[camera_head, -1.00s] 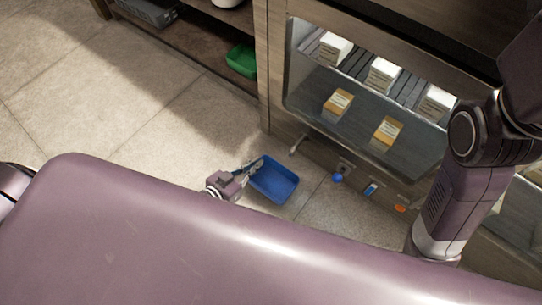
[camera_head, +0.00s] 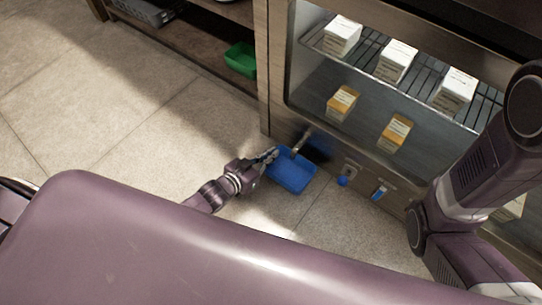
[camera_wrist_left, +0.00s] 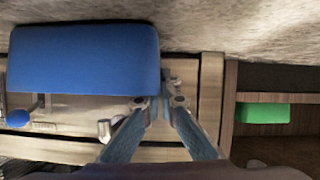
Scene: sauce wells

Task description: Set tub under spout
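The blue tub (camera_head: 291,187) is open side up in front of the cabinet's lower panel. In the head view, the metal spout (camera_head: 301,143) juts out over the tub's far edge. My left gripper (camera_head: 271,156) is at the tub's left wall, with its fingers closed on the rim. In the left wrist view, the tub (camera_wrist_left: 85,60) fills the upper left, and the fingertips (camera_wrist_left: 158,103) meet at its corner. I cannot tell whether the tub touches the floor. My right gripper is out of view; only my right arm shows.
A blue knob (camera_head: 342,181) and a blue-marked fitting (camera_head: 379,192) are on the panel right of the spout. The glass-fronted cabinet above holds several cartons (camera_head: 397,61). A green bin (camera_head: 241,59) sits on a low shelf. The floor (camera_head: 130,110) to the left is clear.

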